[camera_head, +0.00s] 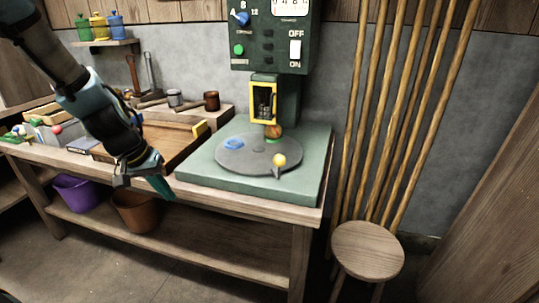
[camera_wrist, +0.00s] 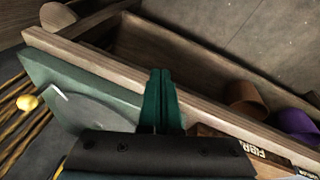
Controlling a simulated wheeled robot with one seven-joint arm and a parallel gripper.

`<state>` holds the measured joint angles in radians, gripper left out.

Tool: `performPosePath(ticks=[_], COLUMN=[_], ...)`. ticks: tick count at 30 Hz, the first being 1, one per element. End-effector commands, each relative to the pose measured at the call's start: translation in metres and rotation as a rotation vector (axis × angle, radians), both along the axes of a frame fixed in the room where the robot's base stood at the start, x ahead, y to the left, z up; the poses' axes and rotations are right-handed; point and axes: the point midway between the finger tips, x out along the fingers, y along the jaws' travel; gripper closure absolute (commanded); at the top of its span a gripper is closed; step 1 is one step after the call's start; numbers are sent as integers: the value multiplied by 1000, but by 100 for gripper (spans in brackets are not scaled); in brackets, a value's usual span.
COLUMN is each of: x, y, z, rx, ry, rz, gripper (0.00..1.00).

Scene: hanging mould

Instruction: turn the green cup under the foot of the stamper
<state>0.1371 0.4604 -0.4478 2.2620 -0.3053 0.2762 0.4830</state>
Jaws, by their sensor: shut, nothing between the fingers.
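The grey round turntable (camera_head: 245,154) lies on the pale green base of the stamper (camera_head: 265,95). A blue cup or disc (camera_head: 233,144) sits on its left side. A small patch of green (camera_head: 268,140) shows at the back under the stamper, beside a brown rounded piece (camera_head: 274,131); I cannot tell if it is the green cup. A yellow knob (camera_head: 279,160) stands at the turntable's front edge, and a yellow ball also shows in the wrist view (camera_wrist: 27,102). My gripper (camera_head: 161,187) is shut and empty in front of the bench, left of the base; its fingers (camera_wrist: 160,75) point down.
A wooden tray (camera_head: 160,143) lies on the bench left of the base. Purple (camera_head: 78,192) and brown (camera_head: 136,210) buckets stand on the lower shelf. Poles (camera_head: 395,110) and a stool (camera_head: 368,250) stand at the right. A wall shelf (camera_head: 105,43) holds green, yellow and blue containers.

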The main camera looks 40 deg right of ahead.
Motion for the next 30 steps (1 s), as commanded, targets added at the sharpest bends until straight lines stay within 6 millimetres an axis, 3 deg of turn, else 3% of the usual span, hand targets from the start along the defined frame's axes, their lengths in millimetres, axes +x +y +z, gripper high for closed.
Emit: performPosePath(ticks=[1, 3, 6, 9, 12, 17, 30], x=[-4, -10, -21, -30, -35, -38, -49], y=[-28, -66, -113, -145, -165, -177, -219], z=[23, 37, 55, 69, 77, 75, 16], rx=[-43, -105, -188, -252, -291, -310, -306], ry=[11, 15, 22, 28, 27, 30, 33], rz=[-52, -117, -191, -237, -263, -276, -273], gripper=[100, 100, 100, 100, 100, 100, 100])
